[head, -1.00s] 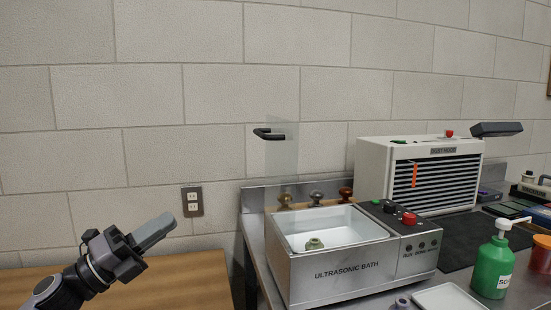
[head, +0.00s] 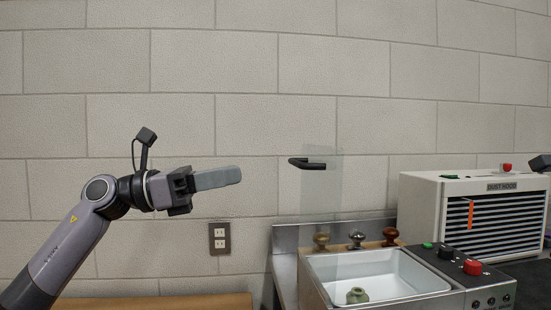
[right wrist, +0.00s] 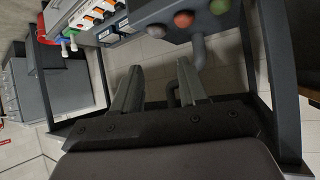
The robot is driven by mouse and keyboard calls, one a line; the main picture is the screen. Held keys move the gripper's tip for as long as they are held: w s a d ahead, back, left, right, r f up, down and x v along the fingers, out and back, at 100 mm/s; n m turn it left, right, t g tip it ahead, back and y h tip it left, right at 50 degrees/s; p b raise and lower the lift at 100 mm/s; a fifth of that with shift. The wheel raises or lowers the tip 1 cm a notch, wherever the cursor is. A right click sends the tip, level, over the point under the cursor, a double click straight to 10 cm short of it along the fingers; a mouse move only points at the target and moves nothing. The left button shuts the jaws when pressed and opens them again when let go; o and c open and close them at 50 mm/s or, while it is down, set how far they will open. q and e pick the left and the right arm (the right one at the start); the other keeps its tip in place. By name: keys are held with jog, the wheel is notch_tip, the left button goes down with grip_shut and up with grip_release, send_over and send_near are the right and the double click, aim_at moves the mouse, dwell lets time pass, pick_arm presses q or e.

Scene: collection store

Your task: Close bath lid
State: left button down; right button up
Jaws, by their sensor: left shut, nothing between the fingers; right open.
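The ultrasonic bath (head: 466,300) stands on the bench at the lower right, cut off by the bottom edge. Its clear lid (head: 322,190) stands upright at the basin's left side, with a black handle (head: 307,163) near its top. A small greenish object (head: 357,295) lies in the white basin. My left gripper (head: 238,175) is shut and empty, level with the handle and left of it, with a gap in the picture. My right gripper (right wrist: 160,72) shows only in the right wrist view, open and empty, over the floor by a bench frame.
A white dust hood (head: 420,215) stands right of the bath. Several knobs (head: 357,240) sit behind the basin. A wall socket (head: 219,238) is below my left gripper. In the right wrist view, grey drawers (right wrist: 25,95) and dark frame legs flank the floor.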

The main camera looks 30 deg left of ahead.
aim_at(293, 163)
pick_arm(q)
jog(key=p+x, duration=0.2)
jog(key=x, duration=0.5)
jog(key=shift+w+d+r, duration=0.1)
jog(key=shift+d+r, duration=0.05)
jog(key=shift+d, duration=0.05)
jog(key=shift+w+d, duration=0.35)
jog(key=shift+d, duration=0.05)
pick_arm(e)
jog(key=shift+s+d+r, duration=0.45)
jog(key=shift+r, duration=0.15)
pick_arm(q)
jog(key=shift+p, duration=0.35)
pick_arm(e)
jog(key=shift+r, duration=0.15)
